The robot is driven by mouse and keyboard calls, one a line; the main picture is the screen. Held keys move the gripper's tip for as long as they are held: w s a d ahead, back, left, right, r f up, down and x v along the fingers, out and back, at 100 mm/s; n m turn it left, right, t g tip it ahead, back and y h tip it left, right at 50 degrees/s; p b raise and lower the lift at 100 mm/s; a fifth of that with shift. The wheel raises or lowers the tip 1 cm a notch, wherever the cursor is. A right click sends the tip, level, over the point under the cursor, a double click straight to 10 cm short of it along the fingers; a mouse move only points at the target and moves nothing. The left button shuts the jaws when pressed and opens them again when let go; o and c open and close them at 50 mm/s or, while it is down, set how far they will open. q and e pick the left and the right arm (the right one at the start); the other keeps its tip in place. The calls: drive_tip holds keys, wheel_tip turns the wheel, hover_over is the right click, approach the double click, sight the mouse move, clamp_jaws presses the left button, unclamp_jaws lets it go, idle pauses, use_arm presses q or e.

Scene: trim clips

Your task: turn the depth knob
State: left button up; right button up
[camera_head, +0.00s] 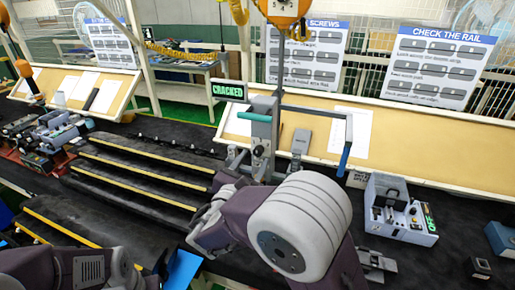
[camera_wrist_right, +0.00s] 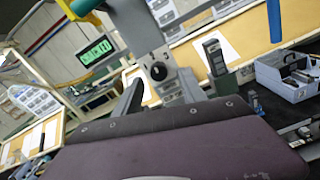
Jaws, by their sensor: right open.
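A black round knob (camera_head: 259,151) sits on the front of an upright grey press-like stand (camera_head: 261,128). In the right wrist view the knob (camera_wrist_right: 158,71) shows a pale pointer mark. I take it for the depth knob. My right gripper (camera_head: 257,164) is open just in front of the stand, its fingers low and to either side of the knob. In the right wrist view the gripper (camera_wrist_right: 160,92) shows clear of the knob, which is not gripped. My left arm enters at the lower left; its gripper does not show.
A green-lit "CRACKED" display (camera_head: 227,90) hangs left of the stand. Long dark rails with yellow edges (camera_head: 135,175) lie left. A grey device (camera_head: 398,215) stands right. Several wall posters are behind.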

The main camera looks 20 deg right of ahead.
sight(257, 154)
drive_tip(key=shift+w+d+r+p, duration=0.3)
drive_tip(key=shift+w+d, duration=0.25)
drive_tip(key=shift+w, duration=0.2)
drive_tip(key=shift+w+d+p, duration=0.3)
drive_tip(key=shift+w+p, duration=0.05)
drive_tip(key=shift+w, duration=0.2)
use_arm(q)
drive_tip(key=shift+s+a+r, duration=0.1)
drive_tip(key=shift+s+r, duration=0.1)
drive_tip(key=shift+r, duration=0.8)
use_arm(e)
drive_tip(key=shift+w+d+f, duration=0.2)
drive_tip(key=shift+w, duration=0.05)
clamp_jaws()
